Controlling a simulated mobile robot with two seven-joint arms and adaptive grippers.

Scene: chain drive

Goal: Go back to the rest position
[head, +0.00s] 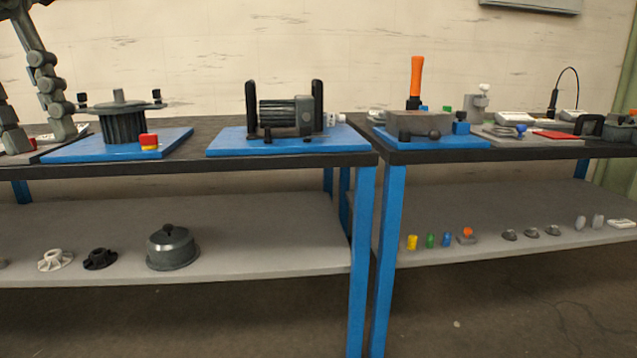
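My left gripper (38,134) shows at the upper left edge of the head view, cut off by the frame. Its two grey fingers point down and stand apart, with nothing held between them. The fingertips overlap the left end of the dark bench top in the picture. How far above the bench they are, I cannot tell. The rest of the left arm is out of frame. My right gripper is not in view.
Two dark benches (186,166) with blue legs stand ahead. A finned motor (122,125) and a grey cylindrical unit (284,113) sit on blue plates. The right bench has an orange-handled fixture (416,80). Small parts and a domed cover (172,248) lie on lower shelves.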

